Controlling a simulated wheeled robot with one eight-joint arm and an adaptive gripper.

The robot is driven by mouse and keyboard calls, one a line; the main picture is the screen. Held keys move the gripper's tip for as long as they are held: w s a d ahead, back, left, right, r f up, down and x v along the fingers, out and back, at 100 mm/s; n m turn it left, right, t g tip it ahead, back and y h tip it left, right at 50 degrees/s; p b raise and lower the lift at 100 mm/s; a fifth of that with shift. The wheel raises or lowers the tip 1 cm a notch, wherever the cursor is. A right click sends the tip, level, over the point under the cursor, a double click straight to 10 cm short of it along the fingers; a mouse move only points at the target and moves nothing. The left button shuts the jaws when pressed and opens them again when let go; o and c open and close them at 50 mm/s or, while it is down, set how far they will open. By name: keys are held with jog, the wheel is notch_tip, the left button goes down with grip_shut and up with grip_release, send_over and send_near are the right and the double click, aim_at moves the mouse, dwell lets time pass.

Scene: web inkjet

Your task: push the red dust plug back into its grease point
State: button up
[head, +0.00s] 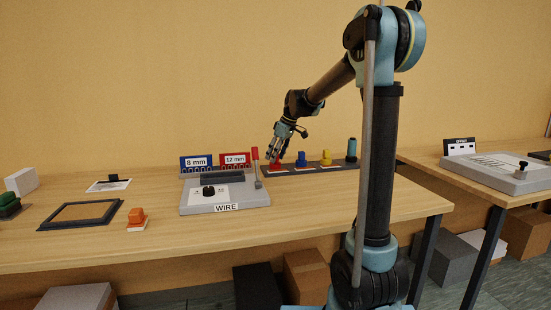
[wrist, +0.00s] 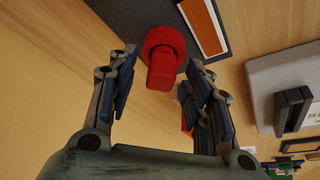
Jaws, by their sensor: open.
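The red dust plug (head: 277,167) is at the left end of a dark strip (head: 312,167) on the table. In the wrist view the red plug (wrist: 163,68) shows a round collar with a narrower knob pointing toward me. My gripper (head: 276,156) is above the plug, pointing down at it. In the wrist view my gripper (wrist: 160,75) is open, with one finger on each side of the plug and visible gaps between. How deep the plug sits cannot be told; its grease point is hidden beneath it.
On the same strip stand a blue piece (head: 301,159), a yellow piece (head: 326,158) and a tall teal piece (head: 351,150). Left of it are a grey WIRE unit (head: 225,200) and a red-handled lever (head: 255,160). The front right tabletop is clear.

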jog(key=v, duration=1.1)
jog(key=shift+d, duration=0.1)
